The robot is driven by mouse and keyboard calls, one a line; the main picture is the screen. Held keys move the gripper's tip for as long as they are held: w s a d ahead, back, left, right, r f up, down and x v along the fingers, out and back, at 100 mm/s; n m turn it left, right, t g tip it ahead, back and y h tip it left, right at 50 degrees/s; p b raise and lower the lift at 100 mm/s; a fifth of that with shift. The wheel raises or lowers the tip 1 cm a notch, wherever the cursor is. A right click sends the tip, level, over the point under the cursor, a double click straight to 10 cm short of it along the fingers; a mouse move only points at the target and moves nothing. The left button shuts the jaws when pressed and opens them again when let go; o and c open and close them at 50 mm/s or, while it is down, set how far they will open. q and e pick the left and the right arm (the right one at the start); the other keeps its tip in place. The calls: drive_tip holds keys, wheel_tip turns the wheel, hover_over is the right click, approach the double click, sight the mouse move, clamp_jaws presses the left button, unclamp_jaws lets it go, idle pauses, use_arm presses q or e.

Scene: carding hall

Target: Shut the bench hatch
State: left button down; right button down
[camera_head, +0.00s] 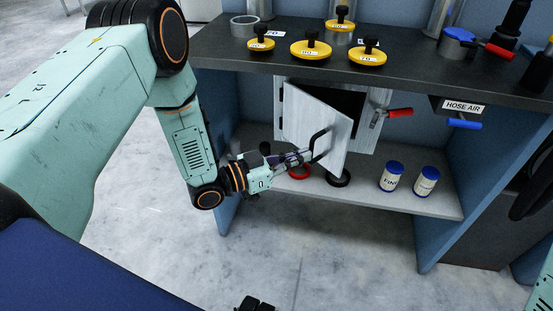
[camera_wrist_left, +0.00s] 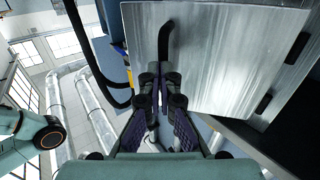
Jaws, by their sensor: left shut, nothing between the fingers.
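The bench hatch door (camera_head: 318,125) is a pale grey panel under the worktop, hinged on its left side. It stands ajar, swung out from its frame, with a dark opening (camera_head: 347,100) behind it. A black bar handle (camera_head: 321,143) is on its outer face. My left gripper (camera_head: 306,156) is shut and empty, just left of the handle. In the left wrist view the shut fingertips (camera_wrist_left: 160,76) are at the lower end of the handle (camera_wrist_left: 164,42), in front of the door panel (camera_wrist_left: 215,60); I cannot tell whether they touch.
A red-handled latch (camera_head: 398,113) is right of the opening. On the lower shelf (camera_head: 420,204) are a red ring (camera_head: 299,172), a black ring (camera_head: 338,179) and two blue-lidded tins (camera_head: 391,176). Yellow knobbed discs (camera_head: 311,49) sit on the worktop (camera_head: 225,50). The floor in front is clear.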

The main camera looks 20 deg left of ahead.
sight(325, 147)
use_arm(q)
drive_tip(key=x, duration=0.2)
drive_tip(key=shift+w+d, duration=0.1)
drive_tip(key=shift+d, duration=0.15)
drive_tip(key=shift+n+t+y, duration=0.7)
drive_tip(key=shift+y, duration=0.1)
drive_tip(key=b+x, duration=0.1)
drive_tip(key=x, duration=0.5)
drive_tip(key=shift+w, duration=0.1)
drive_tip(key=shift+w+d, duration=0.3)
drive_tip(key=shift+w, duration=0.6)
use_arm(e)
drive_tip(key=shift+w+d+f, duration=0.1)
drive_tip(key=shift+d+f, duration=0.15)
drive_tip(key=shift+f, duration=0.45)
